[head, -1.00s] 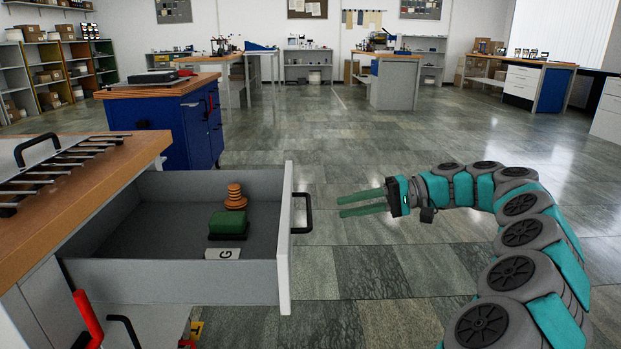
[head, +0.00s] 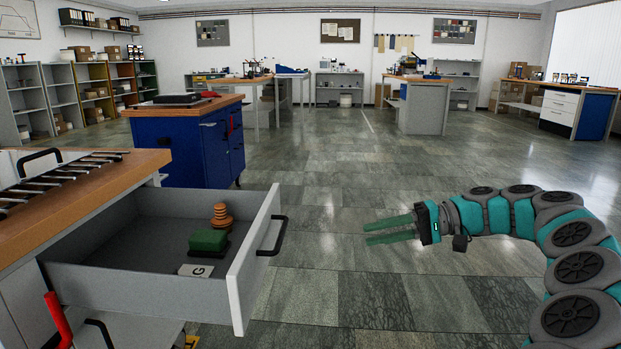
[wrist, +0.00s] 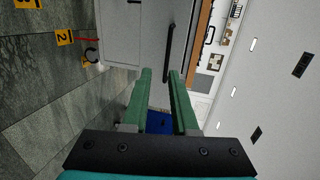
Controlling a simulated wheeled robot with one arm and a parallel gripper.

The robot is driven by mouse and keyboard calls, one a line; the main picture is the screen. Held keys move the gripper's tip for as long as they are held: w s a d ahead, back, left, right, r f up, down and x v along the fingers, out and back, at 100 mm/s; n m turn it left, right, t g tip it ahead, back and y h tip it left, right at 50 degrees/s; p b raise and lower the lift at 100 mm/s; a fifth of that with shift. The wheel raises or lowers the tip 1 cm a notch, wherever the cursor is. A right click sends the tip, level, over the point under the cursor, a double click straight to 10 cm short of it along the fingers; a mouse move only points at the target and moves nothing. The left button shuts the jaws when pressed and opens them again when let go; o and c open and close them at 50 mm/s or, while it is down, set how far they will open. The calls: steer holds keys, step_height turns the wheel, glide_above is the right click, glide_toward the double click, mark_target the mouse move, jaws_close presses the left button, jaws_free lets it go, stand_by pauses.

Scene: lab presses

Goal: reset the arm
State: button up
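My gripper (head: 390,229) is at the end of my teal and grey arm, in the right half of the head view. Its two green fingers point left, towards the open drawer (head: 262,270), with clear floor between them and the drawer handle. The fingers also show in the wrist view (wrist: 160,75), parallel with a gap between them. The gripper is open and empty, touching nothing.
The open drawer holds an orange ribbed piece (head: 221,217), a green block (head: 208,241) and a card marked G (head: 195,270). A wooden bench top (head: 75,185) is above it. A blue cabinet (head: 195,145) stands behind. Floor in the middle is clear.

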steer(key=s+a+n+g+h+p, duration=0.1)
steer(key=s+a+g+h, duration=0.15)
steer(key=s+a, duration=0.5)
steer(key=s+a+n+g+h+p, duration=0.15)
steer(key=s+a+h, duration=0.3)
steer(key=s, duration=0.65)
steer(key=s+d+f+m+h, duration=0.1)
steer(key=s+d+f+h, duration=0.3)
steer(key=s, duration=0.6)
steer(key=s+d+f+m+t+h+p, duration=0.1)
steer(key=s+d+f+h, duration=0.3)
steer(key=s+d+f, duration=0.5)
steer(key=shift+s+f+t, duration=0.3)
steer(key=shift+s, duration=0.2)
